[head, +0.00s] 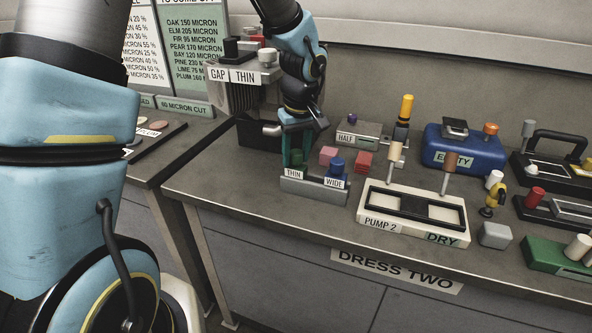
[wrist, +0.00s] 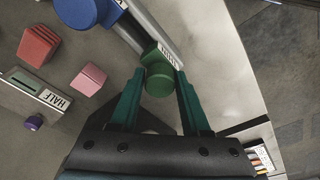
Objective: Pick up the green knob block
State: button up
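The green knob block (wrist: 158,76) stands at one end of a grey holder (head: 312,191), at the slot labelled THIN. In the wrist view its round green knob lies between the teal fingers of my gripper (wrist: 159,84), near their tips. The fingers are open, one on each side, with little room between them and the knob; I cannot tell if either touches it. In the head view my gripper (head: 296,152) points down over the THIN end and largely hides the green block.
A blue knob block (head: 336,168) stands beside it at WIDE. A pink block (head: 328,155) and a red block (head: 364,162) are behind, with the HALF fixture (head: 358,134) further back. The PUMP 2 tray (head: 412,230) with upright pegs is to the right. The bench's front edge is close.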

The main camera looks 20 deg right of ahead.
grip_shut()
dwell(0.7)
